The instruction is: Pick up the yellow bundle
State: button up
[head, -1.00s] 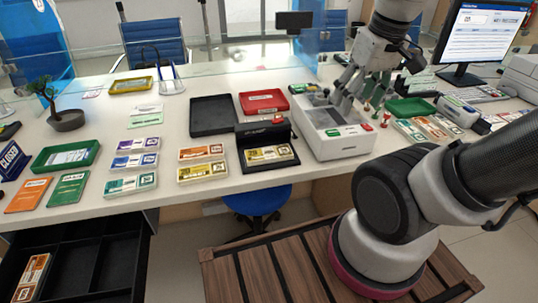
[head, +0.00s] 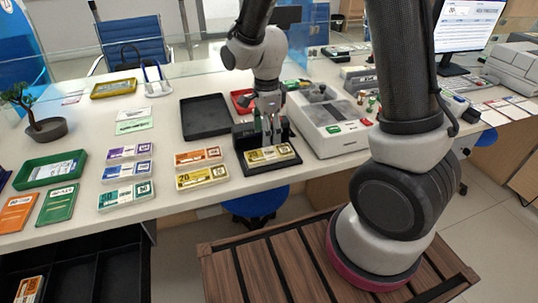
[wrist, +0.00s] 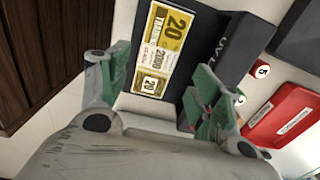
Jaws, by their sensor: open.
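A yellow bundle (head: 269,154) marked 20 lies flat on the base of a black UV lamp stand (head: 262,169). It also shows in the wrist view (wrist: 163,48), between and beyond my fingers. A second yellow bundle (head: 203,175) lies on the counter to the left of the stand. My gripper (head: 271,143) points down just above the bundle on the stand. Its green-padded fingers (wrist: 160,88) are apart, with nothing held. I cannot tell whether a fingertip touches the bundle.
The lamp's black upright (wrist: 232,50) stands close beside the bundle. A white counting machine (head: 328,122) is just right of the stand. A black tray (head: 206,117) and a red tray (head: 240,98) are behind. An orange bundle (head: 197,157) is at left.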

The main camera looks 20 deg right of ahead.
aim_at(269, 153)
jog(key=f, duration=0.7)
jog(key=shift+d+f, duration=0.35)
jog(key=shift+c, duration=0.3)
jog(key=c, duration=0.8)
jog(key=shift+o, duration=0.2)
